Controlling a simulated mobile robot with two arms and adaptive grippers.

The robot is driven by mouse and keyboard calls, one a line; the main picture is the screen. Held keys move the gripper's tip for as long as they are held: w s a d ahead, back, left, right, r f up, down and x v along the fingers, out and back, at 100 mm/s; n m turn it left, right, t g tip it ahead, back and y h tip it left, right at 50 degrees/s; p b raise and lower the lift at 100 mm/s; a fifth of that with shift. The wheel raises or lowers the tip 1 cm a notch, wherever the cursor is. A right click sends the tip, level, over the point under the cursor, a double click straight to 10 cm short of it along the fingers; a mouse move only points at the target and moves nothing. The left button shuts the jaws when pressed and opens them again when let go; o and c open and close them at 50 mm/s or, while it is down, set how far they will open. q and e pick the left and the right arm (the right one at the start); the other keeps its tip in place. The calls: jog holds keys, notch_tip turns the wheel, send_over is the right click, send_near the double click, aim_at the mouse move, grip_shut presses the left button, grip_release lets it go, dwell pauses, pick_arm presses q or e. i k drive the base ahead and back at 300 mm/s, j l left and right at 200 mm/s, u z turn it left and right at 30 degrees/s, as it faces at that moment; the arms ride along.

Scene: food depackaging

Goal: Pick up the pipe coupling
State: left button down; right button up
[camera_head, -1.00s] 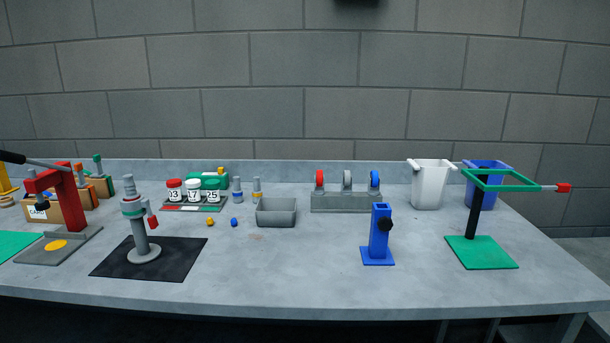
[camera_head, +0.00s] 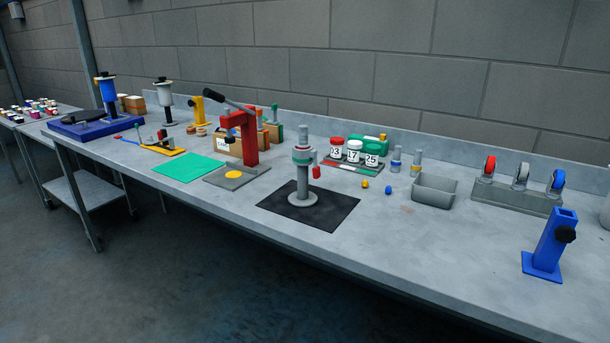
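No part is plainly marked as the pipe coupling. The most pipe-like thing is a grey upright post (camera_head: 303,190) with a round base, standing on a black mat (camera_head: 335,212). I cannot tell whether the collar is a separate coupling. Two small grey cylinders, one with a blue band (camera_head: 396,160) and one with a yellow band (camera_head: 416,163), stand farther back to the right. Neither of my grippers is in view.
A red press (camera_head: 245,140) and a green mat (camera_head: 188,168) lie left of the black mat. Jars (camera_head: 353,150), a grey tray (camera_head: 434,190) and a blue stand (camera_head: 549,247) are to the right.

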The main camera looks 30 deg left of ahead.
aim_at(301, 198)
jog(key=i+j+u, duration=0.15)
jog(key=j+u, duration=0.2)
jog(key=i+j+u, duration=0.5)
jog(key=j+u, duration=0.2)
